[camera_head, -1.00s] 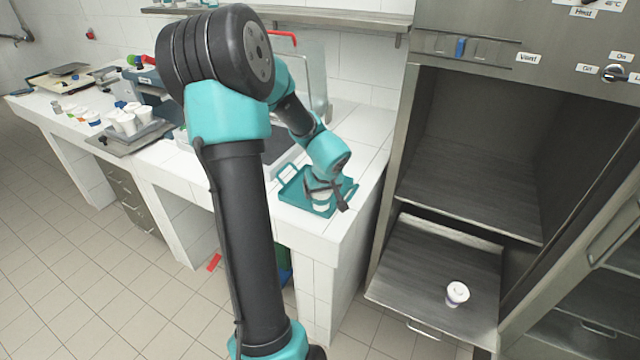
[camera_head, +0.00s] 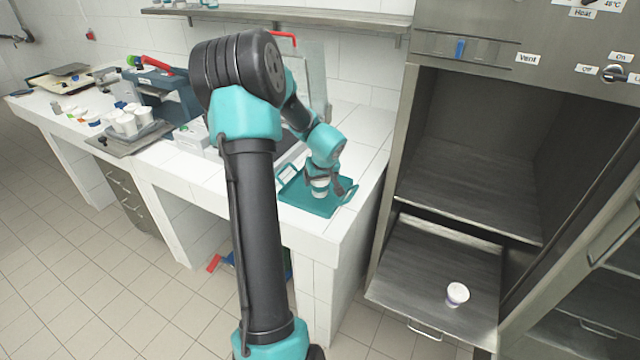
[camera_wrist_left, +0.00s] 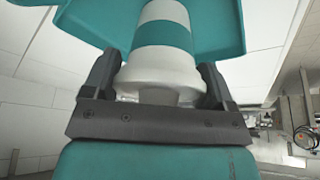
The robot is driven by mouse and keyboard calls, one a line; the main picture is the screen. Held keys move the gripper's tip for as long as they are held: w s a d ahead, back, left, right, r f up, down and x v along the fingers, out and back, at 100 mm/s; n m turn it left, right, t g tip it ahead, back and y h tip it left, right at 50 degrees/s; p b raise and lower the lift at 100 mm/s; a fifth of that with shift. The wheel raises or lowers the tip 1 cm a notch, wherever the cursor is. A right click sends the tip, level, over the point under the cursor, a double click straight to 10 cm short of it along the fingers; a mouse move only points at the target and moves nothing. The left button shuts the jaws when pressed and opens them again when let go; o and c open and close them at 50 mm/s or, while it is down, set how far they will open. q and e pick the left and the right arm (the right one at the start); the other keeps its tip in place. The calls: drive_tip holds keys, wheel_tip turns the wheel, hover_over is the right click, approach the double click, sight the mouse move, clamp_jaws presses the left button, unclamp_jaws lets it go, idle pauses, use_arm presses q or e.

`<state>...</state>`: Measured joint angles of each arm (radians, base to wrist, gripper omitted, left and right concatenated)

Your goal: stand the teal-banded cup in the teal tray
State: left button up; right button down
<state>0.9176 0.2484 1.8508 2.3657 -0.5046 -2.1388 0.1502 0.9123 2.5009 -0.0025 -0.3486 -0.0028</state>
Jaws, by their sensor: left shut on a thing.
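The teal tray (camera_head: 314,205) lies at the right end of the white counter, and its handles show. My left gripper (camera_head: 322,184) is over the tray. It is shut on a white cup (camera_head: 319,190), whose lower part shows below it. In the left wrist view the cup (camera_wrist_left: 165,65) is white with a teal band and sits between the two fingers of my left gripper (camera_wrist_left: 160,85). The teal tray (camera_wrist_left: 230,28) shows behind it. I cannot tell whether the cup's base touches the tray. My right gripper is not in view.
A white cup with a purple band (camera_head: 457,294) stands on the pulled-out shelf (camera_head: 420,265) of the steel cabinet at right. Several white cups (camera_head: 128,122) stand on the counter's left part. A wall shelf (camera_head: 350,22) runs above the counter.

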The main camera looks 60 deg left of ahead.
use_arm(q)
drive_tip(key=shift+f, duration=1.2)
drive_tip(key=shift+f, duration=0.1)
drive_tip(key=o, duration=0.9)
drive_tip(key=v, duration=1.2)
